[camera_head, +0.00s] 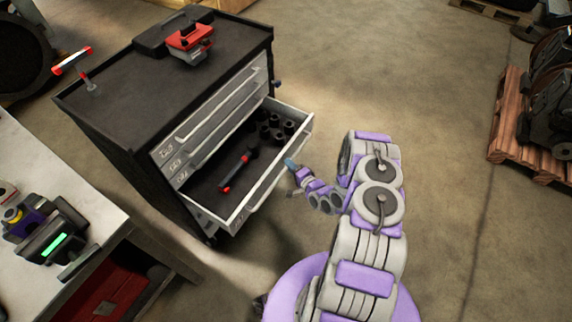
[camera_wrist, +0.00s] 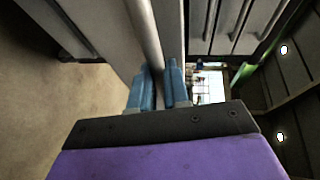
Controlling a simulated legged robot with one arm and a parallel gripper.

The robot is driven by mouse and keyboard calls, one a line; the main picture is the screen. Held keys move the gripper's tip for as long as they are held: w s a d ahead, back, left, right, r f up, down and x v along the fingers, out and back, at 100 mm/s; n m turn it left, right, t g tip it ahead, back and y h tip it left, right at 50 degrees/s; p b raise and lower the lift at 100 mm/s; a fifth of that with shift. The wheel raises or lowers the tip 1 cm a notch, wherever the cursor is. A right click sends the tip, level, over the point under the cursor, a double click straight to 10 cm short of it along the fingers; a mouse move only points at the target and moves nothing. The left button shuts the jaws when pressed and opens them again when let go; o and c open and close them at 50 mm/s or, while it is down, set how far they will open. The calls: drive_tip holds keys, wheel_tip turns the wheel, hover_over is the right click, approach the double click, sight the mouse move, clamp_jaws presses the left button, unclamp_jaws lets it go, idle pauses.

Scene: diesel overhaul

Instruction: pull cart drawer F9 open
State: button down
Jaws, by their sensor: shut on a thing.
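The dark tool cart (camera_head: 115,80) has one drawer (camera_head: 235,217) pulled well out, below several closed drawers. I cannot make out its label. Inside lie a black and red tool (camera_head: 238,168) and several dark sockets (camera_head: 277,126). My gripper (camera_head: 291,165) is at the front of this open drawer, near its right end. In the wrist view, my gripper's blue fingers (camera_wrist: 159,88) are shut on the drawer's round bar handle (camera_wrist: 146,35), one finger on each side.
A red and grey device (camera_head: 190,42) and a red-ended tool (camera_head: 76,64) sit on the cart top. A white workbench (camera_head: 85,190) stands at the lower left. A pallet (camera_head: 510,125) with machine parts is at the right. The floor between is clear.

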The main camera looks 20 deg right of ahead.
drive_tip(key=shift+s+d, duration=0.15)
drive_tip(key=shift+d, duration=0.1)
drive_tip(key=c, duration=1.1)
unclamp_jaws()
drive_tip(key=shift+f, duration=0.1)
drive_tip(key=p+v, duration=0.2)
drive_tip(key=v, duration=1.5)
drive_tip(key=shift+p, duration=0.4)
drive_tip(key=shift+d, duration=0.1)
